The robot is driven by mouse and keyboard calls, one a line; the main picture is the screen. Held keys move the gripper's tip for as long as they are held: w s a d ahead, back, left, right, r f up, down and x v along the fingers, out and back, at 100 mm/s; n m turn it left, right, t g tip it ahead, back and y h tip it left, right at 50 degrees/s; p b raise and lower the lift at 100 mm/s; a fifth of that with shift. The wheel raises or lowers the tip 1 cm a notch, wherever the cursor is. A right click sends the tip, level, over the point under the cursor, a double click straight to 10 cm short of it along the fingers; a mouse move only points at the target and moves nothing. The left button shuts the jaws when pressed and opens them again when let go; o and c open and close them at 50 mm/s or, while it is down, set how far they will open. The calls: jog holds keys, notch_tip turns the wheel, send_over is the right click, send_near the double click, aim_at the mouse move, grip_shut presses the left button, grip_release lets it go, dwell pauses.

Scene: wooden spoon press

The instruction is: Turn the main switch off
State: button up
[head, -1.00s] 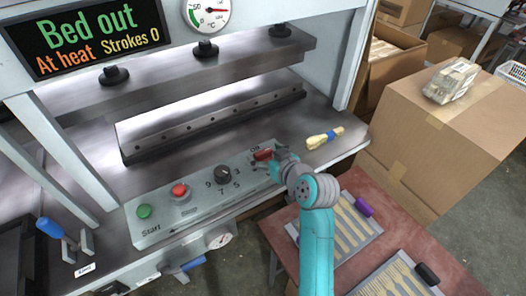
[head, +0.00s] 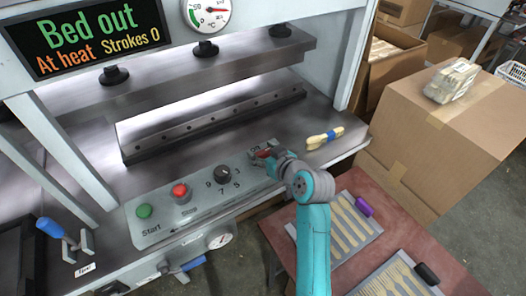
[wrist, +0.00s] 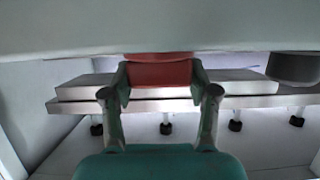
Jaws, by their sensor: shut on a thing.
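The red main switch (head: 263,154) sits at the right end of the press's control panel (head: 160,230), partly hidden by my gripper in the head view. My gripper (head: 268,156) reaches it from the right. In the wrist view my gripper (wrist: 160,90) has its two fingers closed on the sides of the red switch handle (wrist: 160,72). The ON marking beside the switch is largely covered.
The panel also carries a black dial (head: 223,174), a red button (head: 181,192) and a green button (head: 144,211). Below stands a red table (head: 285,232) with trays.

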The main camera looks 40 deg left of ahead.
jog(key=shift+n+g, duration=0.4)
jog(key=n+g, duration=0.3)
jog(key=shift+w+y, duration=0.1)
jog(key=shift+y, duration=0.3)
jog(key=n+g, duration=0.4)
jog(key=g, duration=0.1)
jog(key=shift+g+h, duration=0.3)
jog(key=n+g+h, duration=0.1)
jog(key=n+g, duration=0.1)
jog(key=n+g+h, duration=0.1)
jog(key=n+g, duration=0.1)
jog(key=n, duration=0.1)
jog(key=shift+g+h, duration=0.4)
jog(key=shift+n+g+h, duration=0.5)
jog(key=shift+n, duration=0.2)
jog(key=shift+f+n+g+h, duration=0.1)
jog(key=shift+n+g+h, duration=0.7)
jog(key=shift+n+h, duration=0.45)
jog(key=o, duration=1.2)
jog(key=shift+m+t+y, duration=0.6)
jog(key=shift+m+y, duration=0.25)
jog(key=shift+m, duration=0.1)
